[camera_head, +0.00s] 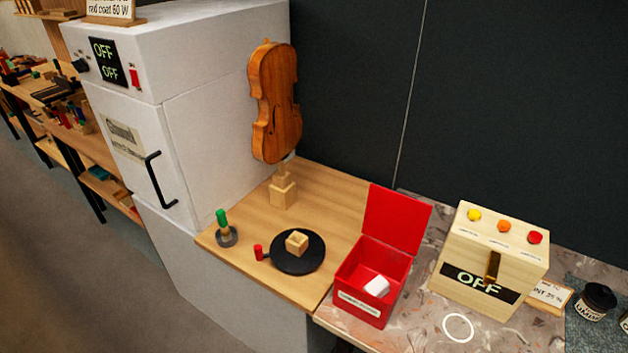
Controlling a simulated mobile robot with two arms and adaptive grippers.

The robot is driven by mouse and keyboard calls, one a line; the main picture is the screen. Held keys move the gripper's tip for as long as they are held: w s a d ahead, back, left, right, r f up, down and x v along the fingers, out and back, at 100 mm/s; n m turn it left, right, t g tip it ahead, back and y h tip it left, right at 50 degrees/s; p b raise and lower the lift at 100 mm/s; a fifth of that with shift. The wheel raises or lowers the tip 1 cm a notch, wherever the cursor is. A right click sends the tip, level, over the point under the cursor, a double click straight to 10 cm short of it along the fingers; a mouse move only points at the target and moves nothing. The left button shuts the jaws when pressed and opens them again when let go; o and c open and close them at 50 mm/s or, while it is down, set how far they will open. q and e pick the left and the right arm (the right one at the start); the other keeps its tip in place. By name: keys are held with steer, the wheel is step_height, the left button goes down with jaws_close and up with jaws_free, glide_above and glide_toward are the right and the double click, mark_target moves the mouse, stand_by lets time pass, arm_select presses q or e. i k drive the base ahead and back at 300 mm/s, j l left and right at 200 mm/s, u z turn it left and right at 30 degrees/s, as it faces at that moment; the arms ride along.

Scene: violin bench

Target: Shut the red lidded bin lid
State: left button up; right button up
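The red lidded bin (360,313) stands near the front edge of the bench, where the wooden top meets the speckled top. Its red lid (397,219) is open and stands up at the back of the bin, leaning slightly back. A small white object (377,286) lies inside the bin. A label with unreadable text is on the bin's front wall. Neither of my grippers shows in the head view.
Right of the bin is a cream box (461,259) with an OFF sign, a lever and coloured buttons. Left are a black round plate (285,264) with a wooden block, a green-topped item (223,222) and a violin body (275,102) on a stand. A white cabinet (225,110) bounds the left.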

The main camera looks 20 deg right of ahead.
mark_target(399, 221)
steer(key=z, duration=1)
steer(key=i+l+z, duration=0.1)
